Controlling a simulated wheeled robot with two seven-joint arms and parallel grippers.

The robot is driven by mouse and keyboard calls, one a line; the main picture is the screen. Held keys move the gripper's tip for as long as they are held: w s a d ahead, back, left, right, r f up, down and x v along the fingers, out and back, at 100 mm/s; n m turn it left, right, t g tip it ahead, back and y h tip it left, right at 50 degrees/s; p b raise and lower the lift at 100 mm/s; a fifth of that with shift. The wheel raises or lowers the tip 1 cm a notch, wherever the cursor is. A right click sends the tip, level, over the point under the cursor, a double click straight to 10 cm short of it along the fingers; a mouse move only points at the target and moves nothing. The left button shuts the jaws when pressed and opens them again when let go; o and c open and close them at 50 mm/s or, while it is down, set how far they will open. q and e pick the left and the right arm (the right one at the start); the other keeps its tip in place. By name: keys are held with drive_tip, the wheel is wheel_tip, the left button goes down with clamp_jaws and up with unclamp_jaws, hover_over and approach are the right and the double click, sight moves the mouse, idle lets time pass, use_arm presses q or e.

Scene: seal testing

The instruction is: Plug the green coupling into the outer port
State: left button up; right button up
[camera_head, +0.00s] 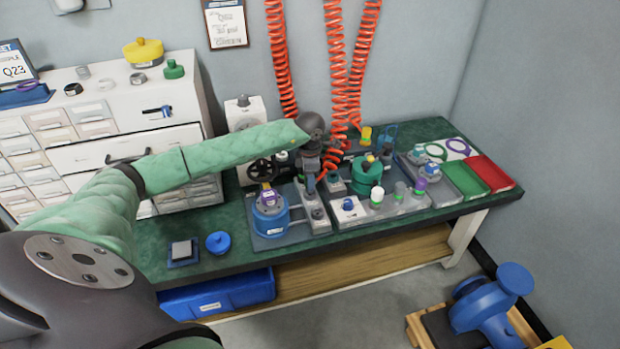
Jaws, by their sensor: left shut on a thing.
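My left arm reaches in from the left, and my left gripper (310,182) points down over the test bench, behind the blue vessel. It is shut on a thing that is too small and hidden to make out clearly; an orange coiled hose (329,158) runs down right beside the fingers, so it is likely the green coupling. A yellow coupling (366,135) and a blue one (387,133) stand apart at the back. A block with small round ports (317,213) lies below my gripper; I cannot tell which is the outer port. My right gripper is not in view.
A blue vessel (270,218) stands in front and a green vessel (367,177) to the right, with small bottles beside it. Green (466,180) and red (492,174) trays lie at the right end. Orange hoses hang at the back. The bench's front left is fairly clear.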

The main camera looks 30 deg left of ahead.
use_arm(q)
drive_tip(key=shift+f+b, duration=0.5)
drive_tip(key=shift+f, duration=0.2)
drive_tip(key=o, duration=1.1)
drive_tip(key=shift+r+b, duration=0.5)
drive_tip(key=shift+r, duration=3.45)
